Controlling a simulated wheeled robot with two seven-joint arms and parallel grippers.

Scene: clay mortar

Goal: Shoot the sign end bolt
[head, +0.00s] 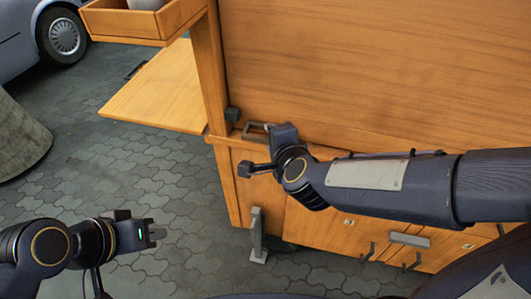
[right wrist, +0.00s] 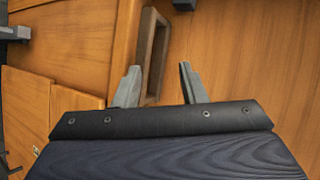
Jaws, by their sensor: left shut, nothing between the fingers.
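A wooden stall (head: 350,60) with a tall upright panel fills the middle and right. At the left end of its ledge is a brown rectangular loop-like frame (head: 254,128), with a small dark block (head: 233,114) on the post beside it. I cannot tell which part is the sign end bolt. My right gripper (head: 285,130) is at the frame. In the right wrist view its fingers (right wrist: 160,86) are apart, and the frame (right wrist: 152,50) stands beyond them, nearer the left finger; contact is unclear. My left gripper (head: 156,234) is shut and empty, low at left over the paving.
A flat wooden shelf (head: 165,90) juts out left of the post, below a wooden tray (head: 140,18). A grey upright bracket (head: 257,235) is at the stall's lower front. A car (head: 55,35) stands at the upper left. The paving (head: 110,175) between is clear.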

